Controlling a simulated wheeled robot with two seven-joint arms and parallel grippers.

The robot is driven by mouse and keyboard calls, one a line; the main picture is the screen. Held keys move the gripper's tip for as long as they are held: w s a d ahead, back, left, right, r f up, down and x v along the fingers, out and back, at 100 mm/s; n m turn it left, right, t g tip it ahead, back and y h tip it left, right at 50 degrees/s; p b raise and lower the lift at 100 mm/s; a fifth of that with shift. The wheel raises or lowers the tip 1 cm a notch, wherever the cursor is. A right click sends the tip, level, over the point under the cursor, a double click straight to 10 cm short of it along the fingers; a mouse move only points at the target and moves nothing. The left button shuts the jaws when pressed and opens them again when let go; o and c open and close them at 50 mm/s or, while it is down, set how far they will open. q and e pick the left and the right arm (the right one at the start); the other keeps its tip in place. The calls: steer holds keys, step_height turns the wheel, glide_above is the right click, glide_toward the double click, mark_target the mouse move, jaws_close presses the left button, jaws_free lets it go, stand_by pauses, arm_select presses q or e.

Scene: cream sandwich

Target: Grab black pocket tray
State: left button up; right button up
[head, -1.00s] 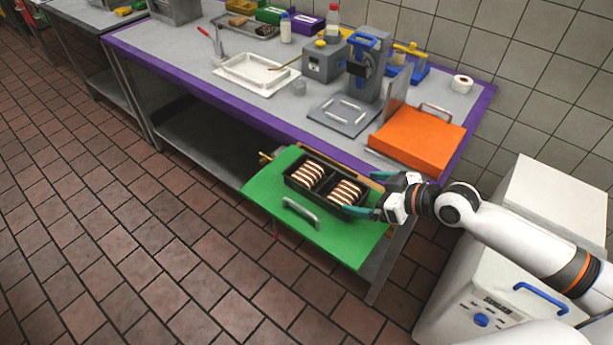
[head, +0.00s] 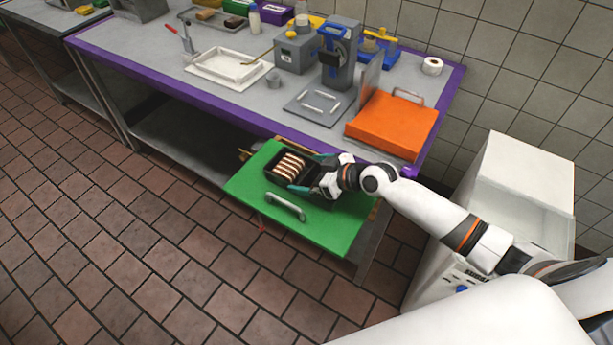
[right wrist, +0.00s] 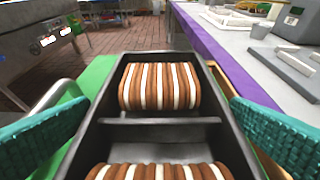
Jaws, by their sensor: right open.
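The black pocket tray (head: 276,182) lies on a green board. The right wrist view shows the tray (right wrist: 160,128) close up, with a divider between two pockets. Each pocket holds a row of brown-and-cream sandwich cookies (right wrist: 160,87). My right gripper (head: 308,174) is at the tray's right end and covers that pocket in the head view. It is open, with teal fingers (right wrist: 162,108) on either side of the tray's long walls. Gaps show between the fingers and the walls. My left gripper is not in view.
The green board (head: 245,188) has a metal handle (head: 285,206) at its front. An orange case (head: 392,125) sits on the purple-edged table behind. A grey machine (head: 340,55) and a white tray (head: 228,68) stand farther back. A white appliance (head: 520,190) is at right.

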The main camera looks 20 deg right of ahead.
steer(key=shift+x, duration=0.8)
steer(key=c, duration=0.8)
steer(key=shift+r, duration=0.15)
